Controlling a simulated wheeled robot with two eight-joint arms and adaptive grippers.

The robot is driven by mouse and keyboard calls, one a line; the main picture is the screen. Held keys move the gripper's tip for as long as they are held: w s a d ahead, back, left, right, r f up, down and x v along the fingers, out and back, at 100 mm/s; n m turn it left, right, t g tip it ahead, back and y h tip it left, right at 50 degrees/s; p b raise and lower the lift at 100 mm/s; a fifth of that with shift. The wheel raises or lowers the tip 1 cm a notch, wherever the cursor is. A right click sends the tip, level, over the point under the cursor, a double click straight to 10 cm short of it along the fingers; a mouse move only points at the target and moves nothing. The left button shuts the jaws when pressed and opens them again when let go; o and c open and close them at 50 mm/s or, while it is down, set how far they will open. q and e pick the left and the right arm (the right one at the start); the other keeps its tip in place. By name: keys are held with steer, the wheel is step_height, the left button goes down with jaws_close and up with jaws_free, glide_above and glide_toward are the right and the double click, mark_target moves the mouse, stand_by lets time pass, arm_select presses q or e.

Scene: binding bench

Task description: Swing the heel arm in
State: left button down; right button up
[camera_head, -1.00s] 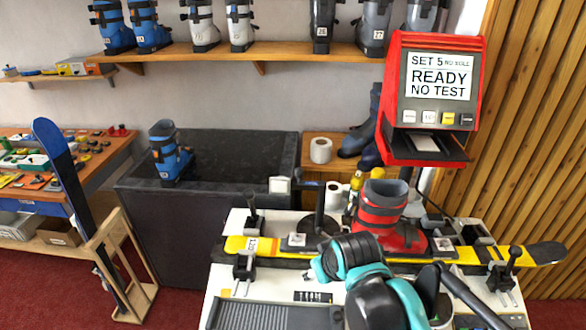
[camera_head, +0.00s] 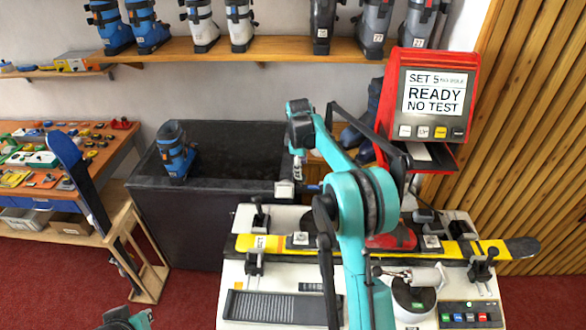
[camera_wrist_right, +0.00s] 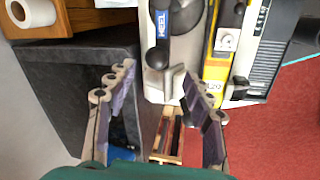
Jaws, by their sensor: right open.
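The heel arm shows in the right wrist view as a dark lever with a blue HEEL label (camera_wrist_right: 165,24) on a pale housing, with a grey end piece (camera_wrist_right: 166,82). My right gripper (camera_head: 297,174) points down just above that end. In the wrist view my right gripper (camera_wrist_right: 157,72) is open, its fingers apart around the end piece, with no visible grip. The red boot (camera_head: 393,239) is mostly hidden behind my right arm.
A yellow ski (camera_head: 465,249) lies across the white bench (camera_head: 232,285), between clamps. A red terminal (camera_head: 392,75) reads READY, NO TEST. A dark bin (camera_head: 205,235) with a blue boot (camera_head: 173,152) stands left. A paper roll (camera_wrist_right: 35,12) is near the gripper.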

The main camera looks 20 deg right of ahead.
steer(key=shift+w+d+f, duration=0.15)
steer(key=shift+w+f, duration=0.3)
steer(key=shift+f, duration=0.05)
steer(key=x, duration=0.7)
steer(key=shift+s+f, duration=0.1)
steer(key=shift+f, duration=0.05)
steer(key=shift+c, duration=0.2)
jaws_close()
